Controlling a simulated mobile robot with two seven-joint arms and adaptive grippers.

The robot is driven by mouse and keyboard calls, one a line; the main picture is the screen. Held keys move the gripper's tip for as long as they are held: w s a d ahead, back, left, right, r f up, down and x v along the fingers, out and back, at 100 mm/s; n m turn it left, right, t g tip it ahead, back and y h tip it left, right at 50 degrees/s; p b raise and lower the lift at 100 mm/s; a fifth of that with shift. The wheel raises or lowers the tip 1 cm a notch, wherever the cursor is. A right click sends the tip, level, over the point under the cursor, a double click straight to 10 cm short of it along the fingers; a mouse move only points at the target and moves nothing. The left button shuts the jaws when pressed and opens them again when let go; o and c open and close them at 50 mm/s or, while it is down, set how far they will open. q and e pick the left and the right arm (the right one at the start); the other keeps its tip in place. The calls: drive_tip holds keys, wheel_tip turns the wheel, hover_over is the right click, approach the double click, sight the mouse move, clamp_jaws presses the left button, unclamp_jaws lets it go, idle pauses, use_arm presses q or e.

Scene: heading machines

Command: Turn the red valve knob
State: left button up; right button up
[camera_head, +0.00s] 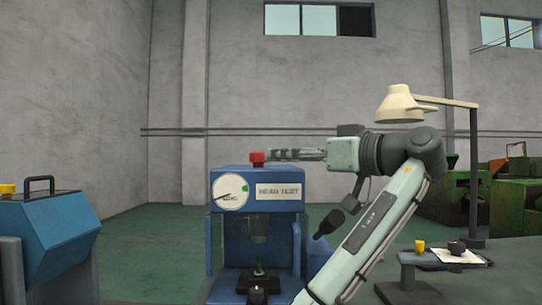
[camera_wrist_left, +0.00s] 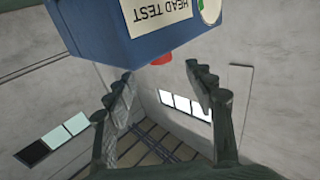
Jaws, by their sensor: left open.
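The red valve knob (camera_head: 257,158) stands on top of a blue machine (camera_head: 229,176) marked HEAD TEST, which has a round dial on its front. My left gripper (camera_head: 271,155) is level with the knob, just to its right, fingers pointing left toward it. In the left wrist view the fingers (camera_wrist_left: 159,70) are open and empty. There the red knob (camera_wrist_left: 162,59) shows between and beyond the fingertips, partly cut off by the blue machine (camera_wrist_left: 120,35). Whether a fingertip touches the knob cannot be told. My right gripper is not in view.
A second blue machine (camera_head: 50,235) with a black handle and yellow knob stands at the left. A desk lamp (camera_head: 400,104) rises behind my arm at the right. A low stand (camera_head: 425,265) holds a yellow cup. Green machines (camera_head: 450,200) stand farther back.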

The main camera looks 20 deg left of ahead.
use_arm(q)
drive_tip(key=v, duration=0.5)
drive_tip(key=shift+f, duration=0.1)
idle(0.3)
